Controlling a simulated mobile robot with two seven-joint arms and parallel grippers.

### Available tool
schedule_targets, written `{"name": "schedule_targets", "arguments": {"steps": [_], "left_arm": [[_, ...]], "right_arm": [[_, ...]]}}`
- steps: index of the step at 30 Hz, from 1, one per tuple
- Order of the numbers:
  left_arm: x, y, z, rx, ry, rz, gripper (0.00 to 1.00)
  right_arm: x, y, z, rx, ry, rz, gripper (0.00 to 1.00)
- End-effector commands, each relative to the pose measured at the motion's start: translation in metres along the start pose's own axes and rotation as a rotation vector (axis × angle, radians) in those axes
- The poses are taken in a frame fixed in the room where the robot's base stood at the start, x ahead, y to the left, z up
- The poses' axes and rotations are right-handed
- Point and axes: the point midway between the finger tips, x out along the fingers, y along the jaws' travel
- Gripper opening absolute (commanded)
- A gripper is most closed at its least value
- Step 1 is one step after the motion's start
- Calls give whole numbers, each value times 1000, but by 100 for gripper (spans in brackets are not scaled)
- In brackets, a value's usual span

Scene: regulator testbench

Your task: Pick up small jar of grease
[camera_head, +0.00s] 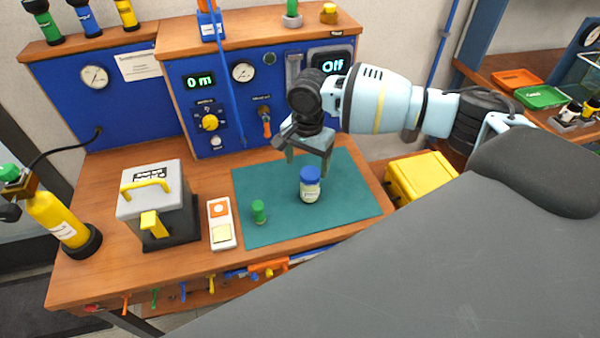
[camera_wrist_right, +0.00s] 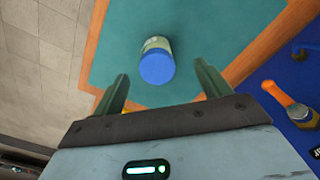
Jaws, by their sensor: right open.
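A small jar with a blue lid and a pale label (camera_head: 310,184) stands upright on the green mat (camera_head: 275,228) on the bench. In the right wrist view the jar (camera_wrist_right: 157,64) shows from above, just beyond and between the two fingertips. My right gripper (camera_head: 307,168) is open and empty, just above and behind the jar in the head view. Its fingers also show spread apart in the right wrist view (camera_wrist_right: 162,80). I cannot tell whether either finger touches the jar. My left gripper is not in view.
A small green-capped item (camera_head: 259,211) stands on the mat left of the jar. A two-button box (camera_head: 221,224) and a grey box with yellow handles (camera_head: 155,205) stand further left. The blue test panel (camera_head: 225,90) rises behind the mat. A yellow case (camera_head: 420,178) lies to the right.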

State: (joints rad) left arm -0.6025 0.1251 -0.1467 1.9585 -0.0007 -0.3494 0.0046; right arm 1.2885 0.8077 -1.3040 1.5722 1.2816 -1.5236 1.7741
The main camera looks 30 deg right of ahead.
Motion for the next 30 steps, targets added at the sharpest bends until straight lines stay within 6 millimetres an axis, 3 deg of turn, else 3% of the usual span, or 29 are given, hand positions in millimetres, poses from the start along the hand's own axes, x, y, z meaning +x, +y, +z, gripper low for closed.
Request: {"name": "schedule_targets", "arguments": {"steps": [7, 15, 20, 30], "left_arm": [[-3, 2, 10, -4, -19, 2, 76], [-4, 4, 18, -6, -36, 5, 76], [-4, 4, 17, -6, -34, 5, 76], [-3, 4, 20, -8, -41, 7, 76]], "right_arm": [[2, 1, 0, 2, 0, 3, 76], [26, 1, -1, 1, -2, 4, 76], [28, 1, -1, 2, 0, 1, 76], [71, 7, -8, 1, -1, 4, 76]]}}
